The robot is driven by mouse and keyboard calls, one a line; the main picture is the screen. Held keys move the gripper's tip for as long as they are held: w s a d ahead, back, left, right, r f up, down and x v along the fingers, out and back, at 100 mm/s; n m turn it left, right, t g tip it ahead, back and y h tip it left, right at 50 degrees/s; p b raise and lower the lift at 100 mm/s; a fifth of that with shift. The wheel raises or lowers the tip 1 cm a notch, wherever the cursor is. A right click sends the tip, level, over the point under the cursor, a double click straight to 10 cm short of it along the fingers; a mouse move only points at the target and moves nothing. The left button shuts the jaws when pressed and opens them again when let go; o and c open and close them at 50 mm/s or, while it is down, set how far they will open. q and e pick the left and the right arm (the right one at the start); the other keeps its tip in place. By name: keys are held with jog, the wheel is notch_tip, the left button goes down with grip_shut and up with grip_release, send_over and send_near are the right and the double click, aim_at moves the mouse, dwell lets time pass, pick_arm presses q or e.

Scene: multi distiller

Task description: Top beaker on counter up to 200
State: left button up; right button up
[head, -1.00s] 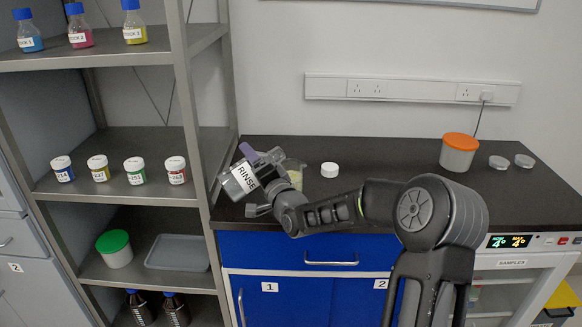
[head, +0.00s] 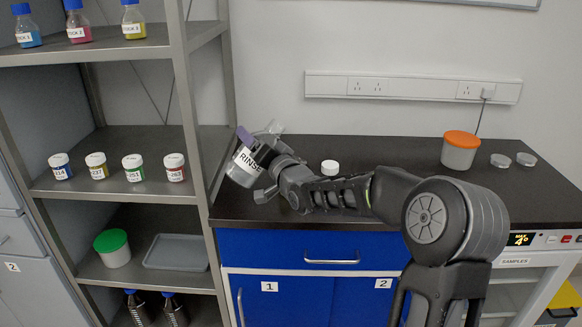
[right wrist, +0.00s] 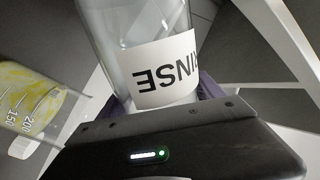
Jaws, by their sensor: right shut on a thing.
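My right gripper (head: 257,152) is shut on the clear bottle labelled RINSE (head: 243,168) and holds it tilted near the counter's left end. In the right wrist view the bottle (right wrist: 115,35) sits between purple finger pads, its label inverted. A clear beaker with a yellow content (right wrist: 35,90) shows at that view's left, apart from the bottle, with marks 150 and 200. Its exact level is hard to read. In the head view the beaker is hidden behind my gripper. My left gripper is not in view.
A white cap (head: 330,167) lies on the dark counter (head: 390,150). An orange-lidded tub (head: 460,153) and two clear dishes (head: 513,160) stand at the right. A metal shelf post (head: 190,130) rises close to the left of the bottle. The counter's middle back is clear.

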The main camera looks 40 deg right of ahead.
aim_at(248, 160)
jog(key=n+b, duration=0.1)
jog(key=b, duration=0.1)
jog(key=a+f+n+b, duration=0.1)
jog(key=n, duration=0.1)
jog(key=shift+w+f+b, duration=0.15)
jog(key=shift+f+b, duration=0.1)
jog(key=shift+b, duration=0.15)
jog(key=f+n+b, duration=0.1)
jog(key=n+b, duration=0.1)
jog(key=b, duration=0.1)
jog(key=a+f+n+b, duration=0.1)
jog(key=f+n+b, duration=0.1)
jog(key=b, duration=0.1)
jog(key=shift+w+a+n+y+b, duration=0.1)
jog(key=shift+a+n+y+b, duration=0.05)
jog(key=shift+n+y+b, duration=0.15)
pick_arm(q)
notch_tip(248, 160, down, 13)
jog(key=b, duration=0.1)
pick_arm(e)
jog(key=shift+a+n+g, duration=0.15)
jog(key=shift+n+g, duration=0.15)
jog(key=shift+n, duration=0.4)
